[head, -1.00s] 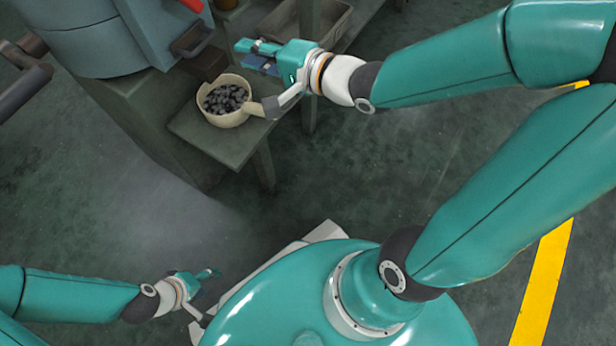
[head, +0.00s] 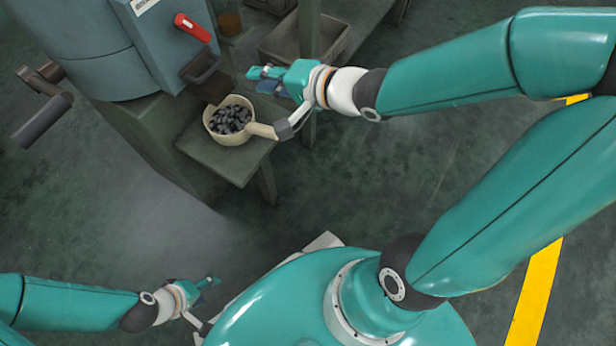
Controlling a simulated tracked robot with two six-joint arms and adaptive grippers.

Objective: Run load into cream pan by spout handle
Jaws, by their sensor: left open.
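The cream pan (head: 214,133) stands upright on a dark shelf below the blue-grey machine, holding dark lumps (head: 231,119). Its handle (head: 262,130) points right. A red lever handle (head: 192,27) sits on the machine's blue box, and a dark bracket-like part (head: 201,69), perhaps the spout or its handle, juts out below. My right gripper (head: 269,101) is open just right of the pan; its lower finger is at the handle's end, and I cannot tell whether they touch. My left gripper (head: 205,301) is open and empty, low, far from the pan.
The dark shelf (head: 226,163) has a bare front corner. A grey metal bin (head: 285,45) stands behind my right gripper. A dark pipe (head: 42,120) sticks out at the left. A yellow line (head: 537,290) marks the floor at right. The floor between my arms is clear.

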